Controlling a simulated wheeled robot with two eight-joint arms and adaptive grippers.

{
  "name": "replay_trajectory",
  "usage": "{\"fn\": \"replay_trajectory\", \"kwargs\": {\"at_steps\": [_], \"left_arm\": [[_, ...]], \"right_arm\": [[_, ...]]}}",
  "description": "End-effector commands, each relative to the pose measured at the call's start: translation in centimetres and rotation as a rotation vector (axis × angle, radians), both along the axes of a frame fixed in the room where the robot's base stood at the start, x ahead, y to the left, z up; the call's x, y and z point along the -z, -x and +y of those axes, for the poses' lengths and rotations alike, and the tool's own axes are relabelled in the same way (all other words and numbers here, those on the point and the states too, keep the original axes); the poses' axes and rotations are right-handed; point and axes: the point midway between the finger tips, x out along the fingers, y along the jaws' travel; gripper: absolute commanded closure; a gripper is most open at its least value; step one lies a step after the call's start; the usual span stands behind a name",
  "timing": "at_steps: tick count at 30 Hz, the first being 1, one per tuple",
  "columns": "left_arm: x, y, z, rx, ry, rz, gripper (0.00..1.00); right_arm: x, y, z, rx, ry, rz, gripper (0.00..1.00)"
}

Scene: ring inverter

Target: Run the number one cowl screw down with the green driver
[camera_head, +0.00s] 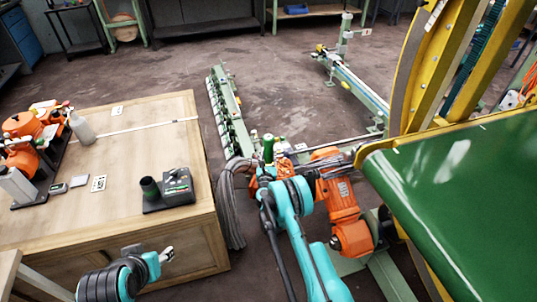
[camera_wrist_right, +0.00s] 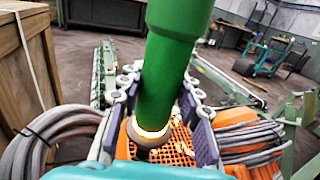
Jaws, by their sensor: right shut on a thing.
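My right gripper (camera_head: 268,170) is shut on the green driver (camera_head: 268,148), which stands roughly upright beyond the table's right edge. In the right wrist view the driver (camera_wrist_right: 168,75) fills the middle between the two finger pads, with a glowing ring near its lower end. Behind and below it is an orange perforated cowl (camera_wrist_right: 186,152). The number one screw cannot be made out; the driver and gripper cover that area. My left gripper (camera_head: 165,256) is low at the table's front edge, apart from everything; its finger gap is too small to read.
An orange machine arm (camera_head: 342,205) and a large green panel (camera_head: 450,190) crowd the right.

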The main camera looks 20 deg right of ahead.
Motion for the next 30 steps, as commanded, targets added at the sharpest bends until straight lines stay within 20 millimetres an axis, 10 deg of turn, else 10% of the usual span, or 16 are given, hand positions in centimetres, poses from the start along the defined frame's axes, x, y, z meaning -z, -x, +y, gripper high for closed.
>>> {"fn": "replay_trajectory", "kwargs": {"at_steps": [30], "left_arm": [[-1.4,0.0,0.0,0.0,0.0,0.0,0.51]], "right_arm": [[-3.5,0.0,0.0,0.0,0.0,0.0,1.0]]}}
